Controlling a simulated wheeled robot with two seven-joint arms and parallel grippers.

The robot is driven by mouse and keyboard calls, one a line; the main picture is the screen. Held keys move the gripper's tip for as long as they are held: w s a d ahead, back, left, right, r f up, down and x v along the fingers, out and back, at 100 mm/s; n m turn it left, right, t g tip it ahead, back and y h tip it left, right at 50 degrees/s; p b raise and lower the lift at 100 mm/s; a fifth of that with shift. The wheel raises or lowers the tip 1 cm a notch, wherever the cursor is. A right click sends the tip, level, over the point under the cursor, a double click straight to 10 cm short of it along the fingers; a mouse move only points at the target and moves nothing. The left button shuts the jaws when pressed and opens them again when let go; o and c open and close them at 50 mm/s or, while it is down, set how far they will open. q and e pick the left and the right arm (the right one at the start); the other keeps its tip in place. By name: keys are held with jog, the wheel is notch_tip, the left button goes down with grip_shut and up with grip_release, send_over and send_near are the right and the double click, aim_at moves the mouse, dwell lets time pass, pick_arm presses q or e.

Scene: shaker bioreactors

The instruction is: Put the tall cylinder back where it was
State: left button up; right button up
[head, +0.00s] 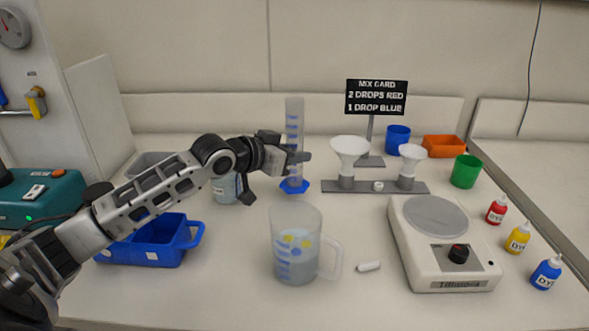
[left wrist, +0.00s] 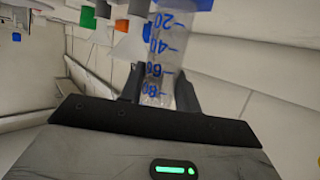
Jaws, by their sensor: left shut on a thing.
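The tall cylinder (head: 294,125) is clear with blue graduation marks and a blue foot (head: 294,186). It stands upright at the back middle of the bench in the head view. Its foot appears to be at the bench surface, but I cannot tell whether it touches. My left gripper (head: 296,158) is shut on the cylinder's lower half. In the left wrist view the cylinder (left wrist: 168,62) sits between the two fingers, with its blue marks facing the camera. My right gripper is in neither view.
A measuring jug (head: 297,247) stands in front of the cylinder. A funnel rack (head: 345,186) is just right of its foot. A beaker (head: 225,188) and a blue tub (head: 150,245) lie under my left arm.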

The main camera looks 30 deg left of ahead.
aim_at(293, 167)
pick_arm(q)
jog(key=shift+f, duration=1.95)
jog(key=o, duration=1.1)
jog(key=shift+c, duration=0.2)
jog(key=shift+r, duration=0.1)
jog(key=shift+s+a, duration=0.1)
jog(key=shift+s, duration=0.15)
jog(key=v, duration=1.1)
jog(key=shift+r+p, duration=0.2)
jog(key=shift+p, duration=0.2)
jog(key=shift+s, duration=0.1)
